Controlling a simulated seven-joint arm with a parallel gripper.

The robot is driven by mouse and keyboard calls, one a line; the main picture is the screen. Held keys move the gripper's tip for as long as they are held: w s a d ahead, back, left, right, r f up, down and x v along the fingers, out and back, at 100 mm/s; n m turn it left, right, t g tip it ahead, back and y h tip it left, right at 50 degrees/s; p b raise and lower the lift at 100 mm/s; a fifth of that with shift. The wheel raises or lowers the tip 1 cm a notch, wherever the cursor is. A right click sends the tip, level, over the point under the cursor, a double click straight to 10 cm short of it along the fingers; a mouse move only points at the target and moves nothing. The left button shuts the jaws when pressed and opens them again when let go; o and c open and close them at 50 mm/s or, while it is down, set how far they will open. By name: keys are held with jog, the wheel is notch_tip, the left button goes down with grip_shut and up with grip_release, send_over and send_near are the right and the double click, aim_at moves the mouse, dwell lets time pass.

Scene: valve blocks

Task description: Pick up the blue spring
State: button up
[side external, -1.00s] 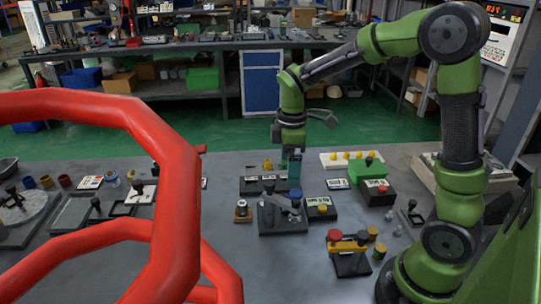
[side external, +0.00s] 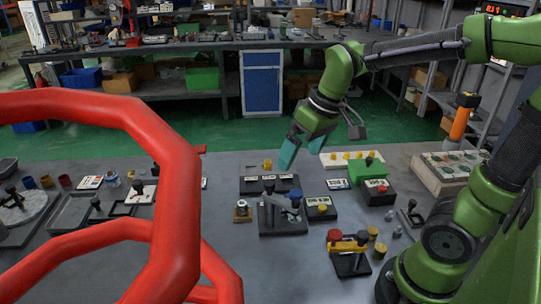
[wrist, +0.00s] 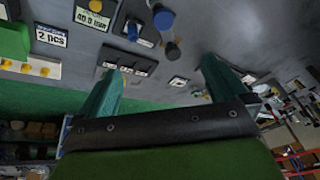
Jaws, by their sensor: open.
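No piece is plainly recognisable as a blue spring; coils are too small to make out. In the wrist view a round blue piece (wrist: 163,18) shows near the top, beyond the fingertips. My gripper (side external: 287,155) hangs tilted above the back of the table, its teal fingers pointing down-left. It also shows in the wrist view (wrist: 162,65), fingers wide apart with nothing between them.
A red tubular frame (side external: 180,190) covers much of the left foreground. A block with a green part (side external: 368,175) and a white strip with yellow pieces (side external: 350,160) stand right of my gripper.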

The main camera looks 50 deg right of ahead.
jog(key=s+a+r+m+t, duration=0.1)
jog(key=s+a+m+t, duration=0.1)
jog(key=s, duration=0.4)
jog(key=shift+s+a+r+m+t+y, duration=0.25)
jog(key=shift+a+m+t+y, duration=0.15)
jog(key=shift+m+t, duration=0.25)
jog(key=shift+s+r, duration=0.2)
jog(key=shift+s, duration=0.05)
jog(key=shift+c, duration=0.6)
jog(key=shift+r, duration=0.2)
jog(key=shift+c, duration=1.3)
jog(key=c, duration=0.4)
